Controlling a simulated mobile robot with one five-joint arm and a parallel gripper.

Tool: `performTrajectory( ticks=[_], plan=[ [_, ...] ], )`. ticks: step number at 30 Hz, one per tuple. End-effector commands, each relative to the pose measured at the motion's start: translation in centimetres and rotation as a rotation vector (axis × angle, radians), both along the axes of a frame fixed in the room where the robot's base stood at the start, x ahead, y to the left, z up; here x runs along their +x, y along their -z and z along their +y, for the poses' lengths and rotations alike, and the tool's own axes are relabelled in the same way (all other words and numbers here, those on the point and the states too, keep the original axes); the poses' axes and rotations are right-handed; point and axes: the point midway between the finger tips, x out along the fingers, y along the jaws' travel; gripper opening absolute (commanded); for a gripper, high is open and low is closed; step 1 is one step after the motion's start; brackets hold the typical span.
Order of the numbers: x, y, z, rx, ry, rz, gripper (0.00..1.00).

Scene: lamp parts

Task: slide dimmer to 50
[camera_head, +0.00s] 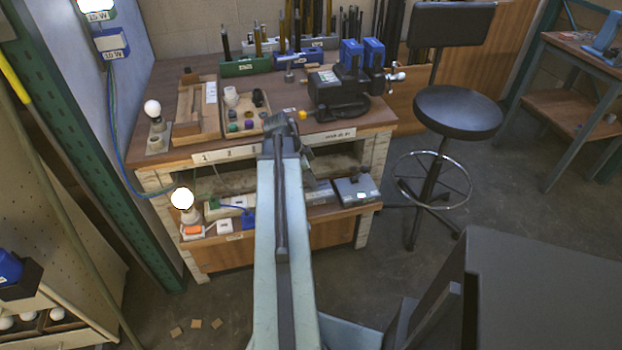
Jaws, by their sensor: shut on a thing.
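My pale blue arm (281,240) rises from the bottom of the picture to a dark joint (283,135) at the bench's front edge. A dark link (306,152) bends down from there towards the lower shelf. My gripper's fingers are hidden, so I cannot see what they touch. A grey box (319,191) sits on the lower shelf close to the end of that link. A second grey box (356,188) with a small white part stands to its right. I cannot tell which of them is the dimmer, and no slider mark or number is readable. A lit bulb (182,198) glows at the shelf's left.
The workbench top (350,128) holds a wooden tray (196,108), a dark vise (338,92) and small coloured parts. A white bulb (152,108) stands at its left. A black stool (457,112) is at the right. Tiny tan pieces (196,324) lie on the floor.

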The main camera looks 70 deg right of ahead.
Motion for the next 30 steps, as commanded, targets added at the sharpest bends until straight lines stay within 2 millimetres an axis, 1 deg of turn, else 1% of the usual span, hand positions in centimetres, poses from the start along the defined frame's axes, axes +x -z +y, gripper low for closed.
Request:
performTrajectory(
  ticks=[20, 24, 30],
  plan=[
    [-0.03, 0.0, -0.02, 0.0, 0.001, 0.0, 0.0],
    [-0.51, 0.0, -0.36, -0.001, 0.002, 0.0, 0.0],
    [-0.48, 0.0, -0.33, 0.0, 0.001, 0.0, 0.0]
  ],
)
